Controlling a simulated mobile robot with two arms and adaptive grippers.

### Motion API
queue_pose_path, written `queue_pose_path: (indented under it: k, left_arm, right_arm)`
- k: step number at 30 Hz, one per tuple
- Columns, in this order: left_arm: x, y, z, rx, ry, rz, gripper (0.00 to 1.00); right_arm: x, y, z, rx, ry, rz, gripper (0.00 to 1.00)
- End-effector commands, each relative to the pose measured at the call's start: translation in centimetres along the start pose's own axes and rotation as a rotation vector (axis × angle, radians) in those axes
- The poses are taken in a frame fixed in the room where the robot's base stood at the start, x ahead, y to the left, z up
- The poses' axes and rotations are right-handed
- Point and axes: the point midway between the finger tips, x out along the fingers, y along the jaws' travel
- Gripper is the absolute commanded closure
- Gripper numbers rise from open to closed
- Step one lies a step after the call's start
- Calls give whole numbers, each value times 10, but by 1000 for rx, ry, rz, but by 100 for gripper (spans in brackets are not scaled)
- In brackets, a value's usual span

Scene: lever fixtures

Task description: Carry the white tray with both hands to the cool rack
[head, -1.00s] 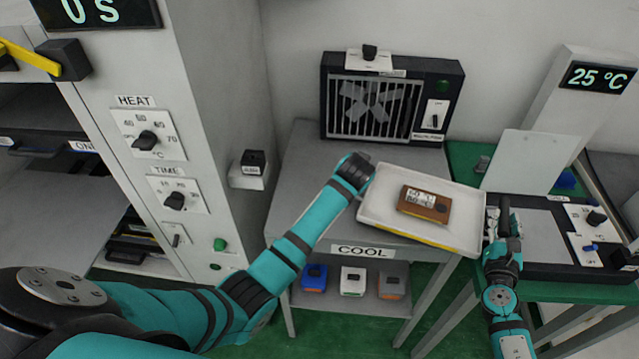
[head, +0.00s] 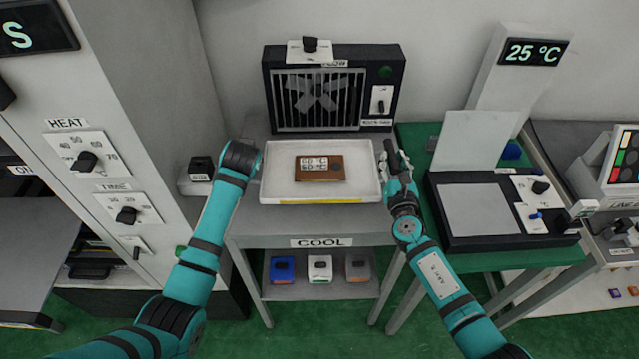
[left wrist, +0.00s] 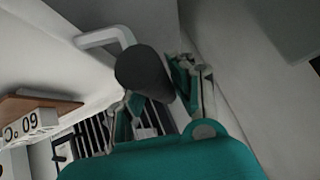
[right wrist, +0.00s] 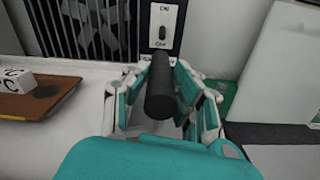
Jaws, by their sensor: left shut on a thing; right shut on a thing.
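The white tray (head: 278,188) is level over the top of the grey rack labelled COOL (head: 330,218); I cannot tell whether it touches the top. A brown block (head: 334,174) with small white labelled cubes on it lies in the tray. My left gripper (left wrist: 160,85) is shut on the tray's dark left handle (left wrist: 143,70); in the head view it is mostly hidden behind its own wrist. My right gripper (head: 393,165) is shut on the dark right handle, which shows in the right wrist view (right wrist: 160,90).
A black fan unit (head: 333,88) stands at the rack's back, behind the tray. A tall grey heat cabinet (head: 140,90) is close on the left. A 25 °C device (head: 500,205) sits on a green table at right. Small coloured boxes (head: 320,267) are on the lower shelf.

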Motion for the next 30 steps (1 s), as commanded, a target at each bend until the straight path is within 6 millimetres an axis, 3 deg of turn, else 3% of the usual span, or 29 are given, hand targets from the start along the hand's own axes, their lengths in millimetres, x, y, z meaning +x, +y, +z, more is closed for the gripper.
queue_pose_path:
  k: [8, 29, 30]
  left_arm:
    - [4, 6, 3, 3, 4, 8, 100]
    - [36, 14, 35, 3, 4, 8, 100]
    - [32, 14, 33, 3, 2, 8, 73]
  right_arm:
    - [0, 3, -6, 1, 0, 8, 100]
    - [0, -6, -51, 2, 0, 9, 100]
    - [0, -5, -47, 2, 1, 9, 71]
